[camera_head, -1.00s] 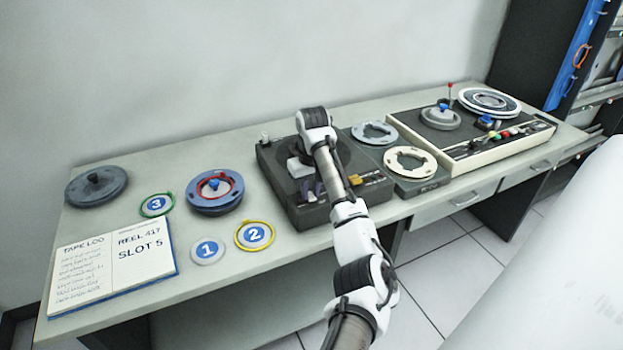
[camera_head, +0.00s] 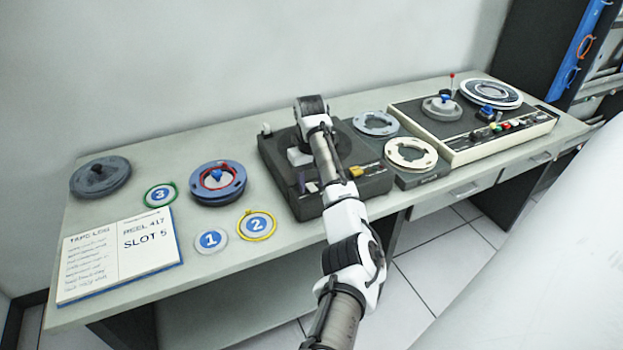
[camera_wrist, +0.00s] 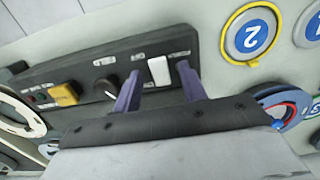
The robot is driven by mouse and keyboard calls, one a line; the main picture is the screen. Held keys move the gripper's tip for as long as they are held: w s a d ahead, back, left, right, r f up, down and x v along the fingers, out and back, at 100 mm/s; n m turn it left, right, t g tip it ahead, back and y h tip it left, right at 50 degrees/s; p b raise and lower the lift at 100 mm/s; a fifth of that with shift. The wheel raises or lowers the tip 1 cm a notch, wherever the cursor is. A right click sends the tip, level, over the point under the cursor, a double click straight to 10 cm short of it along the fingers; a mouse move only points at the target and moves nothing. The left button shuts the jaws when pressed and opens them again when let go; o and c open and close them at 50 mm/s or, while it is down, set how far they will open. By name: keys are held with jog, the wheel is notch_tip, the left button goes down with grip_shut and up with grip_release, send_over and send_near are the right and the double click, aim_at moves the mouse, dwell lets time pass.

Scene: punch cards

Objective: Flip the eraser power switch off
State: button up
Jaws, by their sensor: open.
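The eraser (camera_head: 345,198) is a dark grey box in the middle of the bench. Its front panel shows in the wrist view (camera_wrist: 82,72) with a white rocker switch (camera_wrist: 159,70), a dark knob (camera_wrist: 106,87) and a yellow button (camera_wrist: 65,94). My gripper (camera_wrist: 158,80) is open and empty, its two purple fingers pointing at the panel. In the head view my arm hides part of the eraser's top.
A reel (camera_head: 218,184) and numbered discs, such as disc 2 (camera_head: 257,225), lie left of the eraser. An open log book (camera_head: 150,278) lies at the front left. Ring plates (camera_head: 411,154) and a tape machine (camera_head: 500,140) stand to the right.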

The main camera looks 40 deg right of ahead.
aim_at(310, 186)
notch_tip(310, 186, up, 14)
jog(key=shift+w+p, duration=0.3)
jog(key=shift+p, duration=0.15)
jog(key=shift+f, duration=0.1)
dwell(0.4)
